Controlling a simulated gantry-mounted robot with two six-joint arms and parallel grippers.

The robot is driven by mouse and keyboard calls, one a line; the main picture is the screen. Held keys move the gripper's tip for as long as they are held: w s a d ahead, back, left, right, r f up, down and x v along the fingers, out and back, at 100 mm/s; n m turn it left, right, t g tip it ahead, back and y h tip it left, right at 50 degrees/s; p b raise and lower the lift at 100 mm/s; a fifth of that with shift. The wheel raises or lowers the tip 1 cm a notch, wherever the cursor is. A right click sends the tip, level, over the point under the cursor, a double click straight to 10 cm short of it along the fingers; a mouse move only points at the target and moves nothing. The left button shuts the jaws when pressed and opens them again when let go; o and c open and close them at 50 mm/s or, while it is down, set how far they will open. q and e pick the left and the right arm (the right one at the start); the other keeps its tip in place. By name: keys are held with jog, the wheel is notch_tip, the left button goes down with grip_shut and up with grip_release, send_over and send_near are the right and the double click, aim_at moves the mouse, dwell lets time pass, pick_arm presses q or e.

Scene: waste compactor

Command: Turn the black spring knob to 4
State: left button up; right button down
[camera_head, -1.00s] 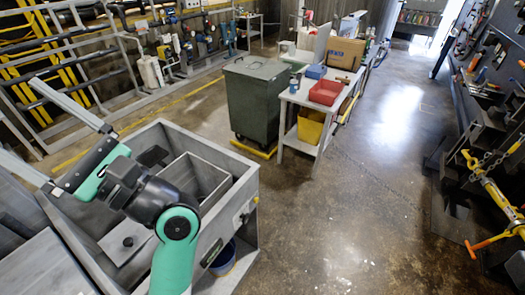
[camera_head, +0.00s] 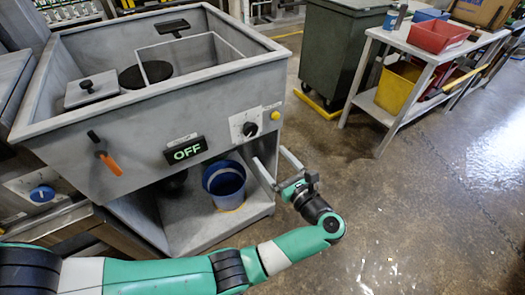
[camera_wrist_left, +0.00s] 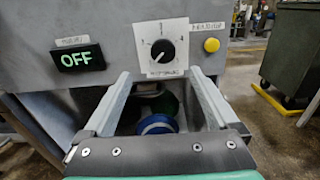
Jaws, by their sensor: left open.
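The black spring knob (camera_head: 250,129) sits on a white dial plate on the front of the grey compactor (camera_head: 120,135). In the left wrist view the knob (camera_wrist_left: 163,50) is round and black with a light pointer mark. The small dial numerals around it are too small to read surely. My left gripper (camera_head: 270,157) is open and empty, below and in front of the knob. In the left wrist view its two fingers (camera_wrist_left: 160,73) point towards the panel, one on each side below the knob. A gap remains, with no contact visible. My right gripper is not in view.
A lit OFF display (camera_head: 186,150) is left of the knob, and a yellow button (camera_head: 276,115) is upper right. An orange-handled lever (camera_head: 108,160) is farther left. A blue bucket (camera_head: 224,181) stands on the lower shelf. A green bin (camera_head: 340,55) stands behind.

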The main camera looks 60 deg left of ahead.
aim_at(252, 130)
pick_arm(q)
jog(key=a+b, duration=0.1)
jog(key=a, duration=0.9)
jog(key=shift+w+a, duration=0.1)
jog(key=shift+a, duration=0.1)
jog(key=shift+a+r, duration=0.15)
jog(key=shift+a, duration=0.4)
jog(key=c, duration=1.3)
jog(key=shift+c, duration=0.2)
